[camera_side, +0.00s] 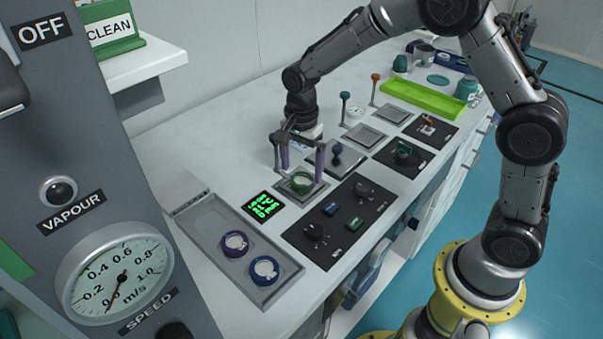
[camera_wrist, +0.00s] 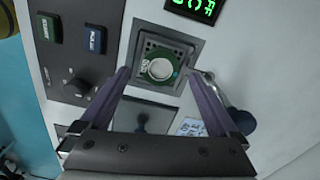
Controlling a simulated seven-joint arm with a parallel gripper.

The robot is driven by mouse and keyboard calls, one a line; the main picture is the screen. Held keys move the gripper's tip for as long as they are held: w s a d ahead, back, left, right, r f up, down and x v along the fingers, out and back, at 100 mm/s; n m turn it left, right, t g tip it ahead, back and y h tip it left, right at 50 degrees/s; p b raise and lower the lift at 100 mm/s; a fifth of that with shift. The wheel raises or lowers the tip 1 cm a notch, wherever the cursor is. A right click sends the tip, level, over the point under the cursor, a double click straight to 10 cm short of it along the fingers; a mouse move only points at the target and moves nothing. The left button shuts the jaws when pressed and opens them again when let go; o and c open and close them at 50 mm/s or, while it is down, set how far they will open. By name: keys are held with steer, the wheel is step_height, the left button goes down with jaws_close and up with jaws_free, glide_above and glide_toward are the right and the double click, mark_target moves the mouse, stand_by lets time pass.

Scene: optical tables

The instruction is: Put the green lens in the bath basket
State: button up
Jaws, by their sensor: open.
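The green lens (camera_wrist: 160,67) is a green ring with a pale centre. It sits in a dark perforated square basket (camera_wrist: 148,44), apparently the bath basket, inside a grey square frame. In the side view the green lens (camera_side: 301,182) shows at the same square station (camera_side: 284,188). My gripper (camera_side: 302,173) is open, its two purple fingers on either side of the lens in the picture. In the wrist view my gripper (camera_wrist: 160,74) frames the lens, with a visible gap on each side. The exact height of the fingertips above the basket is hard to tell.
A grey tray (camera_side: 205,212) at the front left holds a purple-ringed lens (camera_side: 235,243) and a blue-ringed lens (camera_side: 264,269). A green-lit display (camera_side: 264,205) and a black control panel (camera_side: 340,232) flank the station. A blue-knobbed lever (camera_wrist: 240,121) stands close by my gripper.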

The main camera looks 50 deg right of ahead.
mark_target(302, 179)
step_height(302, 179, up, 10)
steer(key=shift+f, duration=0.15)
steer(key=s+d+r+n+t, duration=0.2)
steer(key=s+r+n, duration=0.3)
steer(key=s, duration=0.4)
steer(key=s+d+r+n+t, duration=0.1)
steer(key=s+r+n+t, duration=0.1)
steer(key=s+r+n, duration=0.5)
steer(key=s+d+f+n+t, duration=0.1)
steer(key=s+f+n, duration=0.2)
steer(key=s, duration=0.7)
step_height(302, 179, down, 2)
steer(key=shift+f+n+t, duration=0.1)
steer(key=shift+n+t, duration=0.2)
steer(key=shift+n, duration=0.1)
